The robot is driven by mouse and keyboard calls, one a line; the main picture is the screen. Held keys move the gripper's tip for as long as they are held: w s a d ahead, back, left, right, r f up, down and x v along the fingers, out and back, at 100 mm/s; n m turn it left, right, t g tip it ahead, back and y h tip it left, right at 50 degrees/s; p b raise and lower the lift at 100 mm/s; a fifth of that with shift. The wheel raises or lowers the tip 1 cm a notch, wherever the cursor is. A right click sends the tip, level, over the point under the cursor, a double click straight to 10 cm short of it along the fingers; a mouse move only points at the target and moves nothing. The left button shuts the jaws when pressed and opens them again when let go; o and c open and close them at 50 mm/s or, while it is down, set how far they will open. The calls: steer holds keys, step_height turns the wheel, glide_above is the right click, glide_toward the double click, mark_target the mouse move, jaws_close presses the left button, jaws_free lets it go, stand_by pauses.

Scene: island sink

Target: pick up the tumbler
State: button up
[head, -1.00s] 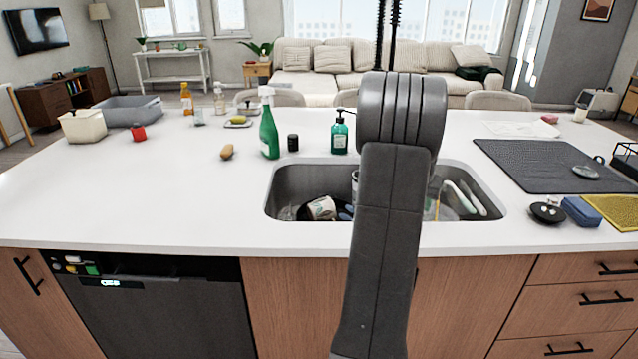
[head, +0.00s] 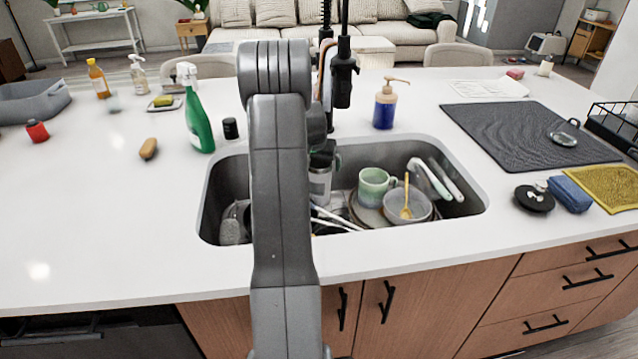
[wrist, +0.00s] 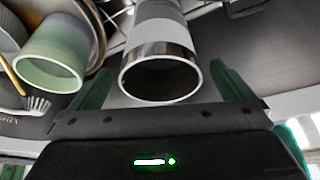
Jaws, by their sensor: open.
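The tumbler (wrist: 158,65) is a metallic grey cylinder with a pale band and an open, shiny-rimmed mouth. In the head view the tumbler (head: 320,186) stands in the sink just right of my arm, partly hidden. My gripper (wrist: 163,85) is open, with one green finger on each side of the tumbler's mouth in the wrist view. I cannot tell whether the fingers touch it. In the head view my gripper (head: 322,155) is mostly hidden by my arm, above the tumbler.
The sink (head: 470,205) also holds a green mug (head: 374,187), a grey bowl (head: 408,208) with a yellow spoon, and other dishes. A blue soap bottle (head: 385,108) stands behind it. A green spray bottle (head: 197,115) stands left. A dark drying mat (head: 520,130) lies right.

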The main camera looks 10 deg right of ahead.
steer(key=shift+p+x, duration=0.3)
steer(key=shift+x, duration=1.95)
steer(key=c, duration=1.3)
steer(key=shift+s+r, duration=0.1)
